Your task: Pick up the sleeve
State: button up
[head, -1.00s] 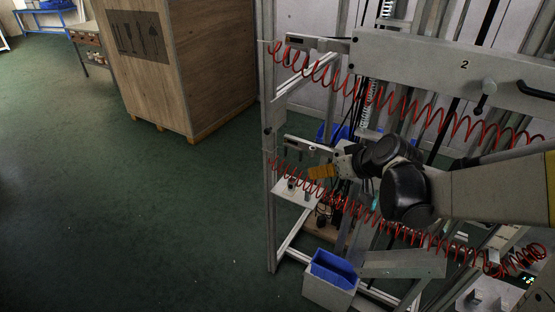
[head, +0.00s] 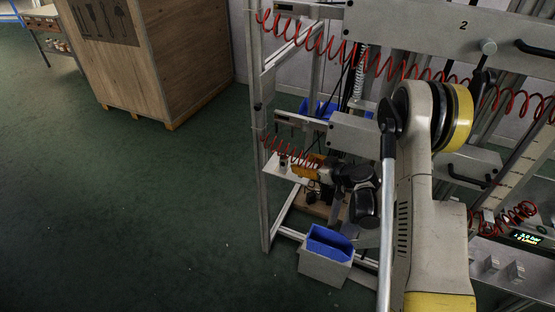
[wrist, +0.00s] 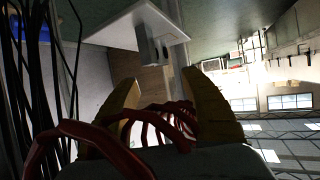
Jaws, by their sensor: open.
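My gripper (head: 306,166) has orange-yellow fingers and is at the right end of a small white shelf (head: 274,172) in the head view. In the wrist view, my gripper (wrist: 160,80) is open, its fingers apart. A red coiled hose (wrist: 170,124) crosses between and in front of the fingers. The white shelf (wrist: 112,30) lies beyond the fingertips at the top. A small grey piece with dark openings (wrist: 146,48) is on it, apart from the fingers. I cannot tell whether this is the sleeve. No sleeve is clearly recognisable in the head view.
A metal frame (head: 258,110) with red coils (head: 345,62) surrounds the shelf. A grey box with a blue bin (head: 326,246) stands below. Dark cables (wrist: 20,80) hang at the wrist view's left. A wooden crate (head: 160,60) stands behind. The green floor at left is clear.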

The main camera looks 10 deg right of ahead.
aim_at(284, 160)
jog(key=x, duration=0.5)
jog(key=shift+f+b, duration=0.3)
jog(key=b+x, duration=0.3)
jog(key=x, duration=0.3)
jog(key=shift+s+a+f, duration=0.1)
jog(key=shift+s+a, duration=0.05)
jog(key=shift+s, duration=0.05)
jog(key=c, duration=1.1)
